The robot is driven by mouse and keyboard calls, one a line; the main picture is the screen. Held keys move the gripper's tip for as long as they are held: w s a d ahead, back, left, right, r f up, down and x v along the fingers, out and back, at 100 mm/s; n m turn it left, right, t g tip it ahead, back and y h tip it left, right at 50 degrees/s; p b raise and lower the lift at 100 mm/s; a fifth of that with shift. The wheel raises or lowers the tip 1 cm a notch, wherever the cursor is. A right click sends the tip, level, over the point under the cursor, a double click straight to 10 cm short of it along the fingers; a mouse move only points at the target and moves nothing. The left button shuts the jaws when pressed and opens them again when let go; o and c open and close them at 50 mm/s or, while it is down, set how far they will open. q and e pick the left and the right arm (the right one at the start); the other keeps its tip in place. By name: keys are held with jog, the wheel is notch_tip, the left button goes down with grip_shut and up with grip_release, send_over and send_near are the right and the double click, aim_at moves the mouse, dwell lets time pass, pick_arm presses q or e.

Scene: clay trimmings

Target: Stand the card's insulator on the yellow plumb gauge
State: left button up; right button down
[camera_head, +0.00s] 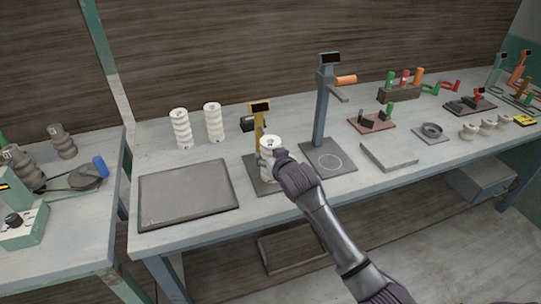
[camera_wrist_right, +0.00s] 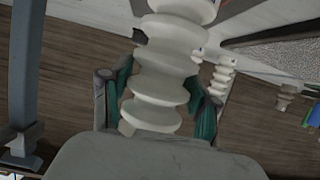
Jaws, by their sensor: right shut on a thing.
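A white ribbed insulator (camera_head: 269,144) is upright in front of the yellow plumb gauge (camera_head: 259,120), over its dark base plate (camera_head: 252,185). My right gripper (camera_head: 280,162) is shut on this insulator from the right. In the right wrist view the insulator (camera_wrist_right: 165,65) sits between the green-padded fingers of the right gripper (camera_wrist_right: 160,105). I cannot tell whether its foot touches the plate. Two more white insulators (camera_head: 181,129) (camera_head: 214,122) stand at the back left of the gauge. My left gripper is not in view. I cannot make out any card's markings.
A dark flat mat (camera_head: 188,194) lies left of the gauge. A blue-grey stand (camera_head: 322,105) with an orange handle is close on the right. A grey slab (camera_head: 388,155) and small fixtures lie further right. Brown insulators (camera_head: 62,142) stand on the left table.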

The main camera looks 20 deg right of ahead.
dwell(0.3)
jog(key=shift+c, duration=1.3)
grip_release()
jog(key=shift+f, duration=0.15)
jog(key=shift+r, duration=0.2)
jog(key=shift+s, duration=0.4)
jog(key=v, duration=1.1)
jog(key=shift+s, duration=0.1)
